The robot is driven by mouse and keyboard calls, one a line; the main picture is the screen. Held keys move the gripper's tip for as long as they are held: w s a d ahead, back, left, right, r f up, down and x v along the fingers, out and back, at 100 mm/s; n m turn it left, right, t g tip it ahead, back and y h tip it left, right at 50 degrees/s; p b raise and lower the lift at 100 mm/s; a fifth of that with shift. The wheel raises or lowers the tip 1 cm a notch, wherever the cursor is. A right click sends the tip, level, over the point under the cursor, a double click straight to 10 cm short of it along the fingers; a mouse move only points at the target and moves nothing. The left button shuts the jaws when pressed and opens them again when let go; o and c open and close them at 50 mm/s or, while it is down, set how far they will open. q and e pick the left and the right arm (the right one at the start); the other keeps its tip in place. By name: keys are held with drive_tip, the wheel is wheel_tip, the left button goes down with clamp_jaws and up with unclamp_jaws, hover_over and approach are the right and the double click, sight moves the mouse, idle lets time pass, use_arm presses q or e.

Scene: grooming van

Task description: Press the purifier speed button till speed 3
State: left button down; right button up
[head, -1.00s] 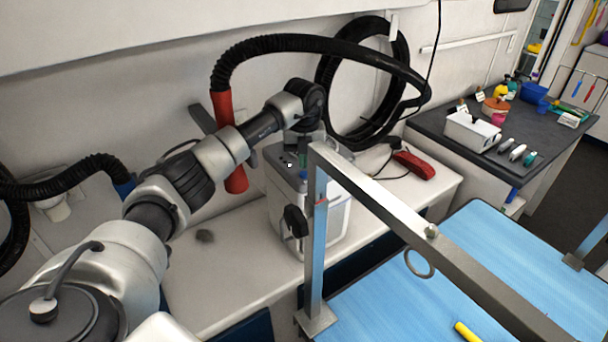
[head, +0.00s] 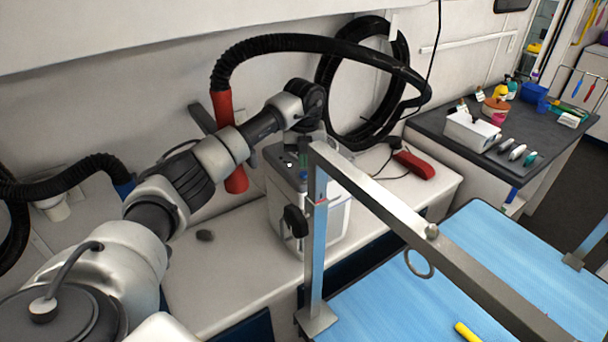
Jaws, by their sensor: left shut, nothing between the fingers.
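The purifier appears to be the white box-shaped unit with a grey top (head: 278,207) on the white bench, against the wall. Small dark and green marks show on its top panel; I cannot read a speed setting. My left gripper (head: 305,148) is over the back of this top, pointing down, shut and empty. Its fingertips are small and partly hidden by the metal frame, so I cannot tell whether they touch a button. My right gripper is not in view.
A metal grooming arm (head: 400,213) crosses in front of the unit, above the blue table (head: 490,245). A black hose (head: 320,44) with a red end (head: 222,108) hangs behind my left arm. A red handset (head: 414,165) lies on the bench (head: 215,285).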

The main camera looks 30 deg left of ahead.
use_arm(q)
drive_tip(key=shift+f, duration=0.15)
drive_tip(key=shift+f+b, duration=0.65)
drive_tip(key=shift+f, duration=0.5)
drive_tip(key=shift+r, duration=0.2)
drive_tip(key=shift+r+p, duration=0.9)
drive_tip(key=shift+r, duration=0.1)
drive_tip(key=shift+f, duration=0.3)
